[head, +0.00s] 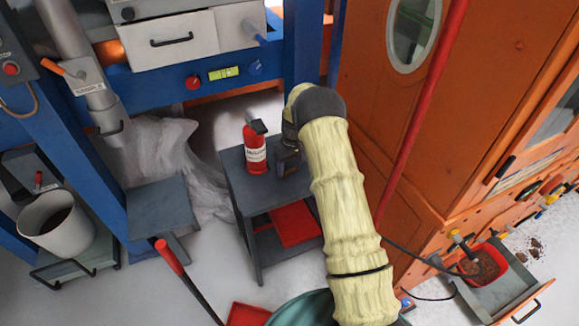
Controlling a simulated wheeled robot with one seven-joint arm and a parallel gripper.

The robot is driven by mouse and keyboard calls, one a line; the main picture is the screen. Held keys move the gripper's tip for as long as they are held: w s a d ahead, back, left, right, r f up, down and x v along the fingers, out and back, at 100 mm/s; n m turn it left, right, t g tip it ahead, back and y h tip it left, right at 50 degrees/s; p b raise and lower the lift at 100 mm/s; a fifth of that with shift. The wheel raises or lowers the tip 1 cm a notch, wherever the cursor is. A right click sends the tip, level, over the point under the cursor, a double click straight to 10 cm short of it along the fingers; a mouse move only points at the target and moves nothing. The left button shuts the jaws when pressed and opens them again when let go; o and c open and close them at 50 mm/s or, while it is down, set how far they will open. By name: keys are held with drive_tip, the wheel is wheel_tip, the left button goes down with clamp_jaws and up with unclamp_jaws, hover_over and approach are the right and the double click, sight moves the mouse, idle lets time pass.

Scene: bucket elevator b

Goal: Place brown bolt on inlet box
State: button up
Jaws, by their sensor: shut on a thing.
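My gripper (287,160) is the dark block at the end of my cream-sleeved arm. It is low over the right part of a grey two-level cart's top (262,199), just right of a red bottle (255,150). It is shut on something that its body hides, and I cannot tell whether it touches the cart. No brown bolt can be made out. A pale box with a black handle (222,36) is at the top, on the blue frame. I cannot tell whether it is the inlet box.
A red tray (296,223) is on the cart's lower shelf. A grey stand (158,206) and a white bucket (48,226) are at left. An orange cabinet (400,110) with a red pole (425,105) before it stands at right. An open drawer (508,290) juts out at lower right.

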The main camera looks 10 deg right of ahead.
sight(292, 169)
drive_tip(key=shift+f, duration=0.15)
drive_tip(key=o, duration=1)
drive_tip(key=r, duration=0.4)
drive_tip(key=r+p, duration=0.1)
drive_tip(key=r, duration=0.3)
drive_tip(key=d+r, duration=0.1)
drive_tip(key=r, duration=0.3)
drive_tip(key=shift+w+r, duration=0.15)
drive_tip(key=shift+w, duration=0.05)
